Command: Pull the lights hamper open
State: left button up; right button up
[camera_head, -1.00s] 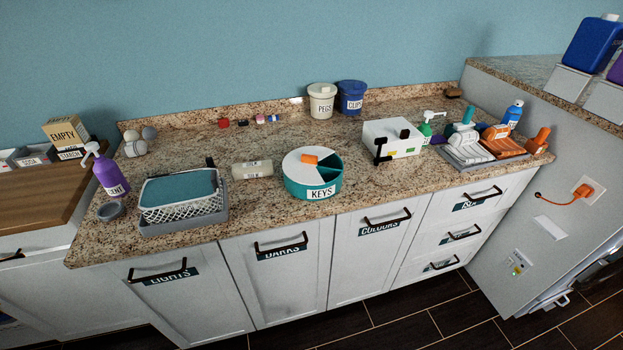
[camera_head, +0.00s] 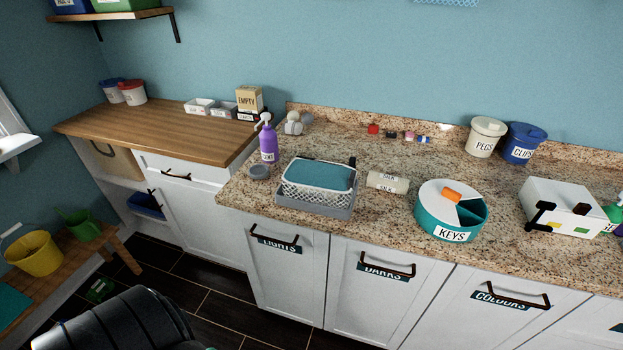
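The lights hamper (camera_head: 287,281) is a white panel front under the granite counter, left of the darks hamper. Its dark bar handle (camera_head: 275,236) runs across the top, over a label reading LIGHTS. The front sits flush with its neighbour, so it looks shut. A black rounded shape (camera_head: 130,325) at the bottom left looks like part of my own body. Neither of my grippers shows in this view.
The darks hamper (camera_head: 376,301) and colours hamper (camera_head: 496,318) stand to the right, each with a bar handle. A grey tray with a white basket (camera_head: 317,193) sits on the counter above the lights hamper. A wooden bench (camera_head: 113,246) with buckets is at left.

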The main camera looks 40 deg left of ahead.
aim_at(286, 263)
jog(key=u, duration=1.45)
